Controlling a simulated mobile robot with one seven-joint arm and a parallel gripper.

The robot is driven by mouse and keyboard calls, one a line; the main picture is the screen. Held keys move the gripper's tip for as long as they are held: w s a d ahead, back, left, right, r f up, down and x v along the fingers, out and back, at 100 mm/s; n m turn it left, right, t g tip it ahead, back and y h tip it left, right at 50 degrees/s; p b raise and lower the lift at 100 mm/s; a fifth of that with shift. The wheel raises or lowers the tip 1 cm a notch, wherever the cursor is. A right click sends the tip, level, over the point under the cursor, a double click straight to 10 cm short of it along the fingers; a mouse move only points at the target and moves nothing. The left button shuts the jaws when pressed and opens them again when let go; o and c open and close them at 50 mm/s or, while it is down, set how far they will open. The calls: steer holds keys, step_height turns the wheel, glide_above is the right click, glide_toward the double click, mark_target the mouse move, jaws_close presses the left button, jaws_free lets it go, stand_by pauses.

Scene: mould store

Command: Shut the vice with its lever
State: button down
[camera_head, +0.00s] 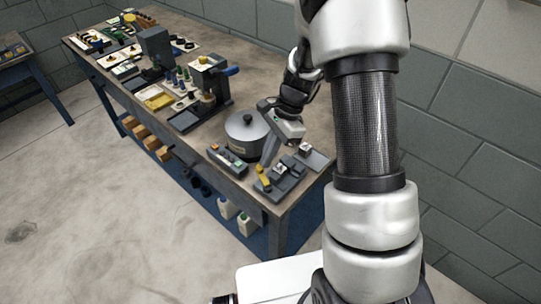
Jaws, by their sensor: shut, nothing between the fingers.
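A small grey vice (282,180) stands near the right front corner of the long workbench. A yellow part, which looks like its lever (262,171), stands up at its left side. How far the vice's jaws are apart is too small to tell. My gripper (267,161) points down just above and behind the yellow part, with its fingers together and empty. I cannot tell whether the fingertips touch the lever. My gripper hides part of the area behind the vice.
A round grey lidded pot (246,131) stands close to the left of my gripper. A dark tray with small coloured parts (228,160) lies left of the vice. A flat plate (314,157) lies to its right. A press-like fixture (210,80) stands farther left.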

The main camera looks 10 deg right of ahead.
mark_target(257, 166)
steer(key=shift+a+n+g, duration=0.4)
steer(key=shift+a+n, duration=0.3)
steer(key=shift+n, duration=0.5)
steer(key=shift+s+a+n+g+h+p, duration=0.1)
steer(key=shift+a+n+g+h+p, duration=0.4)
steer(key=shift+n, duration=1)
steer(key=shift+a, duration=0.3)
steer(key=shift+s+a+f+n+g+h, duration=0.1)
steer(key=shift+s+a+n+g+h, duration=0.15)
steer(key=shift+n, duration=0.5)
steer(key=shift+s+a+r+n+h, duration=0.15)
steer(key=shift+a+n, duration=0.2)
steer(key=shift+n, duration=0.35)
steer(key=shift+s+a+f+n+g+h, duration=0.2)
steer(key=shift+a+n, duration=0.1)
steer(key=shift+n, duration=0.45)
steer(key=shift+w, duration=0.1)
